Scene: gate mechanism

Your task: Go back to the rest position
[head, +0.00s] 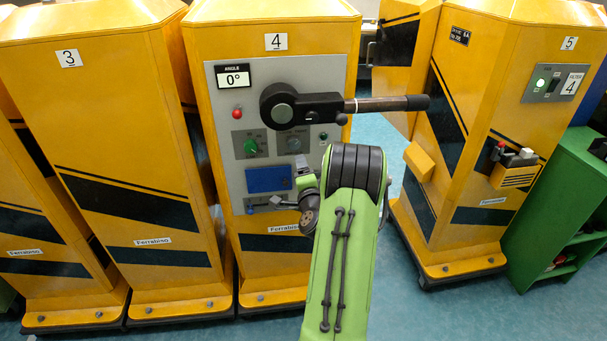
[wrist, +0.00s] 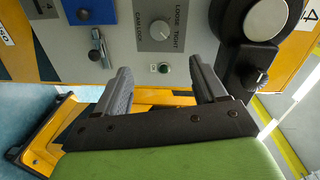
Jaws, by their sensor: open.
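My gripper (wrist: 162,85) is open and empty in the wrist view, its two grey fingers apart in front of the grey panel of cabinet 4. No touch with the panel is visible. The black lever (head: 315,105) on the panel (head: 215,130) points right, nearly level, and the angle display (head: 234,78) reads 0°. The lever's dark hub (wrist: 255,20) shows at the upper right of the wrist view, apart from the fingers.
Yellow cabinet 3 (head: 105,120) stands to the left of cabinet 4 (head: 270,30). Yellow cabinet 5 (head: 500,100) and a green shelf (head: 572,190) stand right. Blue floor (head: 395,145) shows between cabinets 4 and 5. A grey knob (wrist: 160,30) sits on the panel beyond the fingers.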

